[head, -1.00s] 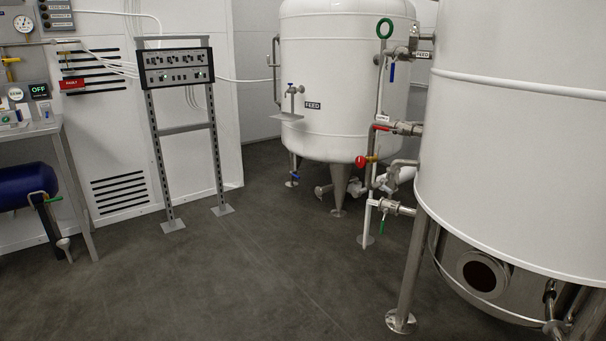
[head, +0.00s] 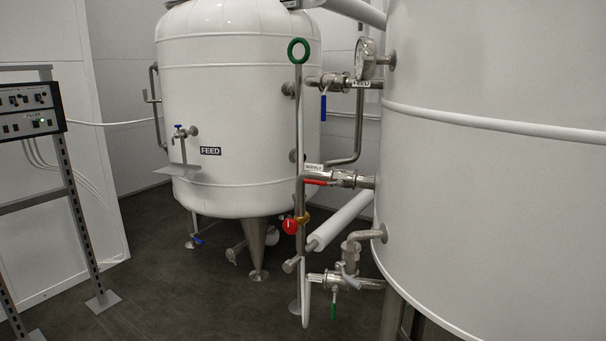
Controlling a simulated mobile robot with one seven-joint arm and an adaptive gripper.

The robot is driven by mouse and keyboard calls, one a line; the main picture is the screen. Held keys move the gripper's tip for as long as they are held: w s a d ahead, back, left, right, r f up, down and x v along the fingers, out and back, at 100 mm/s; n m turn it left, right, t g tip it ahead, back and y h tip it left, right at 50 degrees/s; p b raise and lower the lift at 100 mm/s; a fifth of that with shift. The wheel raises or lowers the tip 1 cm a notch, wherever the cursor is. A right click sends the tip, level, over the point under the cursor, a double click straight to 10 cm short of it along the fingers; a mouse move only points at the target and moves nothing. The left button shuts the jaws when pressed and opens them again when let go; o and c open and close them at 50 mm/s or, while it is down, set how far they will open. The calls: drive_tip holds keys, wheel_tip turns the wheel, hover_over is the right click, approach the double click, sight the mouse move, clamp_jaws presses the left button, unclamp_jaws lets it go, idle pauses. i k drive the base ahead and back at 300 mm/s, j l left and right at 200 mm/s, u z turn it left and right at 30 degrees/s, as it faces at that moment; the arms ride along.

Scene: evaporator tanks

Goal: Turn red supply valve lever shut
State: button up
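The red supply valve lever (head: 316,182) lies roughly horizontal along its steel valve (head: 350,180), on a pipe at the left side of the large white tank (head: 480,130). A small white label (head: 314,167) sits just above the lever; it appears to read SUPPLY. The lever points left, in line with the short pipe into the tank. My gripper is not in view, so its state is hidden.
A blue lever (head: 323,107) hangs from the valve above, and a green lever (head: 334,309) hangs below. A round red knob (head: 290,227) sits on the vertical pipe. The FEED tank (head: 235,120) stands behind. A panel stand (head: 75,220) is at left; dark floor (head: 170,290) between is clear.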

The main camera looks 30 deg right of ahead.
sight(340, 183)
drive_tip(key=i+z, duration=0.2)
drive_tip(key=i, duration=0.25)
drive_tip(key=i+j+z, duration=0.2)
drive_tip(key=i, duration=0.25)
drive_tip(key=i+j+z, duration=0.2)
drive_tip(key=i, duration=0.25)
drive_tip(key=i+j+z, duration=0.85)
drive_tip(key=i+j, duration=0.05)
drive_tip(key=i, duration=0.1)
